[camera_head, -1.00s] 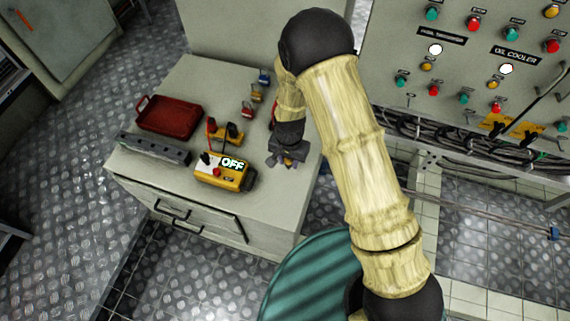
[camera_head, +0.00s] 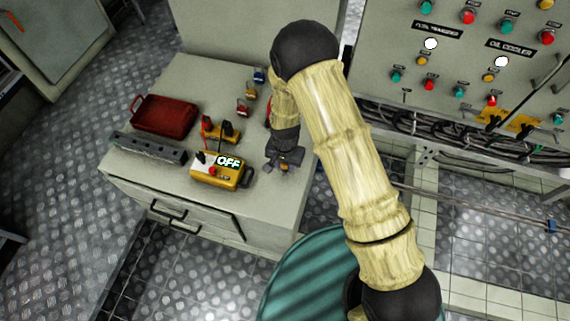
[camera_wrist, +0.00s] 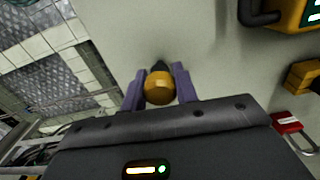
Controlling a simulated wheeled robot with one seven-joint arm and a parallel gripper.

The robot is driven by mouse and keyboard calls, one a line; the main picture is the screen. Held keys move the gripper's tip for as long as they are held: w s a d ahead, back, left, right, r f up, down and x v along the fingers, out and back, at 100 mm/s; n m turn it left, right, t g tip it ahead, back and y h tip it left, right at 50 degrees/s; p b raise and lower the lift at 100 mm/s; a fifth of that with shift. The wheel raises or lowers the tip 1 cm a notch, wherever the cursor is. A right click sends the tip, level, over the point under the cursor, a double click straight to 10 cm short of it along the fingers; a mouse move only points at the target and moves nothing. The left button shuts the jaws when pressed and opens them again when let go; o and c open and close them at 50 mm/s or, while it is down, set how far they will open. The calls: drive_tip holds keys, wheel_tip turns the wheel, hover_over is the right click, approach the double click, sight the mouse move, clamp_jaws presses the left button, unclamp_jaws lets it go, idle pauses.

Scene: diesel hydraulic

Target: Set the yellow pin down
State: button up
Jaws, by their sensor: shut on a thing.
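The yellow pin (camera_wrist: 159,88) sits between the two fingers of my gripper (camera_wrist: 160,90) in the wrist view, its round yellow head toward the camera and a dark tip beyond it. My gripper (camera_head: 285,164) is shut on the pin, low over the right part of the grey cabinet top (camera_head: 255,195). In the head view only a small bit of the pin (camera_head: 284,168) shows under the gripper. I cannot tell whether the pin touches the top.
A yellow meter reading OFF (camera_head: 221,171) stands left of my gripper. A red tray (camera_head: 165,116), a grey slotted block (camera_head: 148,147) and several small padlocks (camera_head: 250,94) are on the same top. The top's right edge is close to my gripper. A control panel (camera_head: 470,60) stands at right.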

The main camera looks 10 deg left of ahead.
drive_tip(key=shift+f, duration=0.15)
drive_tip(key=o, duration=1)
drive_tip(key=shift+o, duration=0.2)
wheel_tip(320, 180, up, 11)
drive_tip(key=shift+r+p, duration=0.15)
drive_tip(key=shift+p, duration=0.9)
drive_tip(key=shift+r, duration=0.55)
